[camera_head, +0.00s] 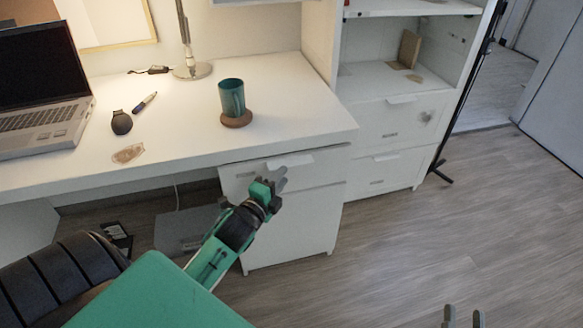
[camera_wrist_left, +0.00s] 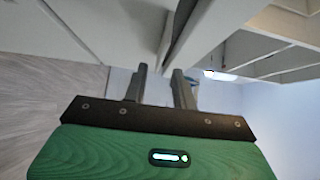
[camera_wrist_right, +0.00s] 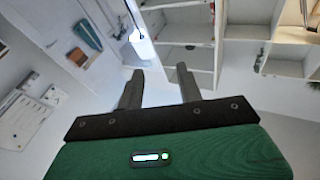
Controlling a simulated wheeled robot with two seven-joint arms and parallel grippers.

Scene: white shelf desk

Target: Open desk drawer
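The white desk's drawer front (camera_head: 238,177) is directly under the right end of the desktop, with a pale handle (camera_head: 298,160) at its top edge. It looks closed or nearly so, but my gripper hides part of it. My left gripper (camera_head: 274,182) is in front of the drawer, close to the handle; I cannot tell whether it touches. In the left wrist view its two fingers (camera_wrist_left: 160,75) are apart with nothing clearly between them. My right gripper (camera_head: 463,316) is low at the right, away from the desk. Its fingers are also apart and empty in the right wrist view (camera_wrist_right: 157,78).
The desktop (camera_head: 190,120) holds a laptop (camera_head: 45,100), a green cup (camera_head: 231,97) on a brown coaster, a lamp base (camera_head: 193,71) and small items. A white shelf unit with drawers (camera_head: 385,125) stands at the right. The wooden floor (camera_head: 440,235) at the right is clear.

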